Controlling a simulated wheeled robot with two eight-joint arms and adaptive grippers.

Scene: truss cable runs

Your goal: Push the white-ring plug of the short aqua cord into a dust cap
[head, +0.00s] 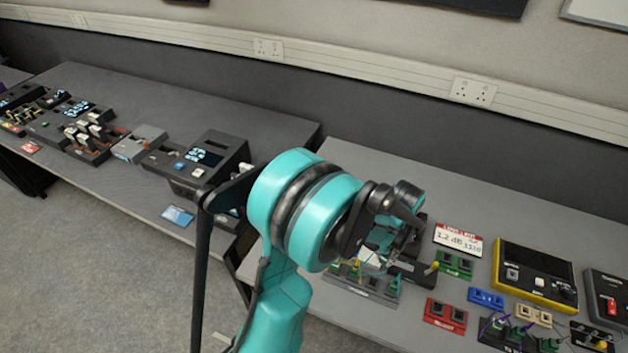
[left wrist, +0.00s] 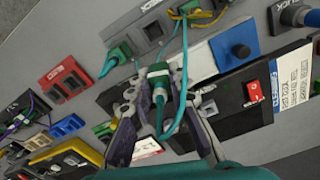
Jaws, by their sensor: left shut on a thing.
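My left gripper (head: 392,250) is over the right-hand table, partly hidden behind its own wrist. In the left wrist view its fingers (left wrist: 160,92) are shut on a green plug (left wrist: 159,78) with an aqua cord (left wrist: 168,128). A white ring on this plug cannot be made out clearly. Another green plug (left wrist: 121,53) with an aqua cord sits at a dark socket block (left wrist: 153,32) above the fingers. Small coloured blocks with square openings, red (left wrist: 64,82) and blue (left wrist: 67,125), lie to the left; which is a dust cap cannot be told. My right gripper is out of view.
A yellow-edged device (head: 535,276), a red-and-white sign (head: 458,240), a green block (head: 455,264) and a beige block (head: 533,315) stand on the right table. In the left wrist view, a block with a blue square (left wrist: 240,52) stands right of the fingers.

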